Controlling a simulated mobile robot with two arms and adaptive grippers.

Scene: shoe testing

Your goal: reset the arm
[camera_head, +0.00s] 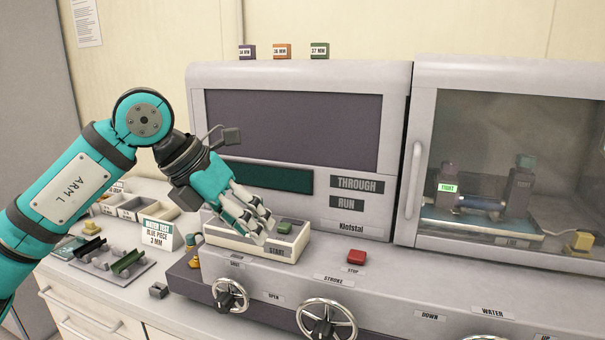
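My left arm, marked ARM L, comes in from the left in the head view. Its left gripper (265,229) points down and right over the pale START box (262,246) on the front of the grey machine. The fingertips are just left of the green button (284,227) on that box. Whether they touch the box cannot be told. The two fingers lie close together at a slant, so their opening is unclear. No object shows between them. My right gripper is not in view.
The grey machine (300,75) fills the middle, with a red stop button (356,257) and handwheels (327,320) in front. A glazed chamber (515,150) stands at right. Dark holders (110,258), bins (130,207) and a sign card (158,234) sit on the left counter.

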